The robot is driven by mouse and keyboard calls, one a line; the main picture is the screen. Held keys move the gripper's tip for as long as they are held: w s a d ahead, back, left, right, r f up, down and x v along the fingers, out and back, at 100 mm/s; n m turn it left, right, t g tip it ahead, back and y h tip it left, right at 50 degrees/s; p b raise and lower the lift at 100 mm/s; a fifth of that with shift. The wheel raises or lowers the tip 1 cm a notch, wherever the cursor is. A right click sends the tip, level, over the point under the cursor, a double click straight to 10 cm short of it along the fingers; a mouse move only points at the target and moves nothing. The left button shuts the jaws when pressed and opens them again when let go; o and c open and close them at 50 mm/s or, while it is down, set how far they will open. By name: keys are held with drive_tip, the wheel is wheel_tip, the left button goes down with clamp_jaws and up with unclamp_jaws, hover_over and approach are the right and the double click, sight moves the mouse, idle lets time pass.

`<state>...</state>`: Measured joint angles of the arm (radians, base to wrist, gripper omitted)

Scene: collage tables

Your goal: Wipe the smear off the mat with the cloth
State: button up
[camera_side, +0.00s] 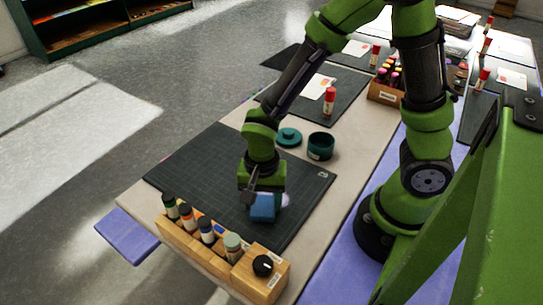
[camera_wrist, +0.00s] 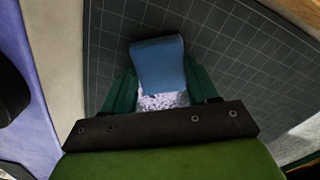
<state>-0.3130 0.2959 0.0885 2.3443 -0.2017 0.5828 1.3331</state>
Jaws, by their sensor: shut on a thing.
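My gripper (camera_wrist: 162,88) is shut on a folded blue cloth (camera_wrist: 158,64), which sits between its two green fingers in the wrist view. A speckled white patch shows below the blue part, between the fingers; I cannot tell if it belongs to the cloth. In the side view the cloth (camera_side: 262,208) is low over the front right part of the dark gridded mat (camera_side: 200,170). I cannot tell whether it touches the mat. A pale patch just right of the cloth may be the smear or part of the cloth. No other smear shows clearly.
A wooden rack (camera_side: 215,262) with several small bottles stands along the mat's front edge. A wooden marker box (camera_side: 384,92) is farther back. The mat's left half is clear.

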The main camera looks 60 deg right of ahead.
drive_tip(key=shift+d, duration=5.35)
drive_tip(key=shift+w, duration=0.15)
drive_tip(key=shift+w, duration=0.7)
drive_tip(key=shift+w+a, duration=0.15)
drive_tip(key=shift+a, duration=0.1)
drive_tip(key=shift+s+a, duration=0.15)
drive_tip(key=shift+a, duration=2.5)
drive_tip(key=shift+s+a, duration=0.1)
drive_tip(key=shift+a, duration=2.55)
drive_tip(key=shift+w, duration=0.9)
drive_tip(key=shift+w+d, duration=0.1)
drive_tip(key=shift+d, duration=5.5)
